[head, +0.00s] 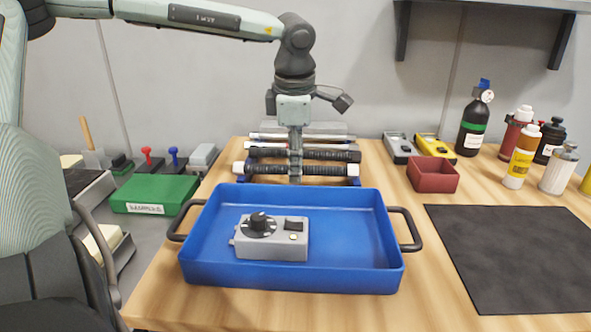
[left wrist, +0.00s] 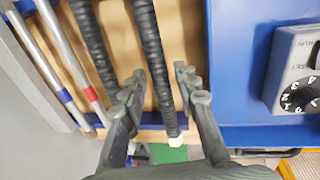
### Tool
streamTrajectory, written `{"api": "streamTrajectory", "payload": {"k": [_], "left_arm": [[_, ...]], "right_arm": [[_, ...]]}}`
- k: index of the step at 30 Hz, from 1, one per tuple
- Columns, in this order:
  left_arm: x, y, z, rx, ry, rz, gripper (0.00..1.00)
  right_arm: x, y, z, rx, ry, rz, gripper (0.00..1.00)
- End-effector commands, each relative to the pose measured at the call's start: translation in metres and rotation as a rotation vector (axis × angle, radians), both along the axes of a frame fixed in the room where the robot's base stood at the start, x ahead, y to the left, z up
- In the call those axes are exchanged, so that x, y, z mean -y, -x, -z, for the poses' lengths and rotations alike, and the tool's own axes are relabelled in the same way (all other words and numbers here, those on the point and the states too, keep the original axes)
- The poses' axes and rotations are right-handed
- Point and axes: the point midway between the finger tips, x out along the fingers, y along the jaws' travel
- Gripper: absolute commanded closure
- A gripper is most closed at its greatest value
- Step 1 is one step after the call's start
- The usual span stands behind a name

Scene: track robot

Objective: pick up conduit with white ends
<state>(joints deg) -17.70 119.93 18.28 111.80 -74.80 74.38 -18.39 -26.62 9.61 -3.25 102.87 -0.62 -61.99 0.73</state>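The conduit with white ends (head: 325,169) is a black corrugated tube with pale tips. It lies across the blue-ended holder behind the blue tray in the head view. My left gripper (head: 295,178) points down over its middle. In the left wrist view the same conduit (left wrist: 153,62) runs between the two spread fingers of my left gripper (left wrist: 161,76), and its white tip (left wrist: 175,141) shows at the bottom. Gaps show between fingers and tube, so the gripper is open. How deep the fingertips reach is hard to tell. My right gripper is not in view.
A second black conduit with reddish-brown ends (head: 335,155) lies just behind, close to one finger. Metal rods (left wrist: 63,50) with coloured bands lie beyond. The blue tray (head: 345,278) holds a grey dial box (head: 285,248). A red bin (head: 433,175) stands right.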

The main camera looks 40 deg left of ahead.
Motion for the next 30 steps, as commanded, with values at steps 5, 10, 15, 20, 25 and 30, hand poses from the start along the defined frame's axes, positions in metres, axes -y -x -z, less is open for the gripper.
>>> {"api": "streamTrajectory", "payload": {"k": [5, 10, 15, 20, 25, 30], "left_arm": [[0.0, 0.0, 0.0, 0.0, 0.0, 0.0, 0.96], [0.0, 0.0, -0.001, 0.001, -0.001, 0.0, 1.0], [0.0, 0.0, -0.001, 0.001, -0.001, 0.0, 1.0], [0.0, 0.0, -0.005, 0.002, -0.001, 0.0, 1.0], [0.0, -0.001, -0.025, 0.005, -0.002, -0.001, 1.0], [-0.008, 0.012, -0.051, 0.008, 0.002, -0.001, 1.0]], "right_arm": [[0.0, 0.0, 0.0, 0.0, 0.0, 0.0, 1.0], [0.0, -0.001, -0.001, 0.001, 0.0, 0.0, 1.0], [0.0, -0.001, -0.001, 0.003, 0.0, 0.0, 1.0], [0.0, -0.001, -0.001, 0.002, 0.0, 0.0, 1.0], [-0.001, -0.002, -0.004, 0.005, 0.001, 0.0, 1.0], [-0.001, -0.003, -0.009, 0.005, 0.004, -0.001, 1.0]]}}
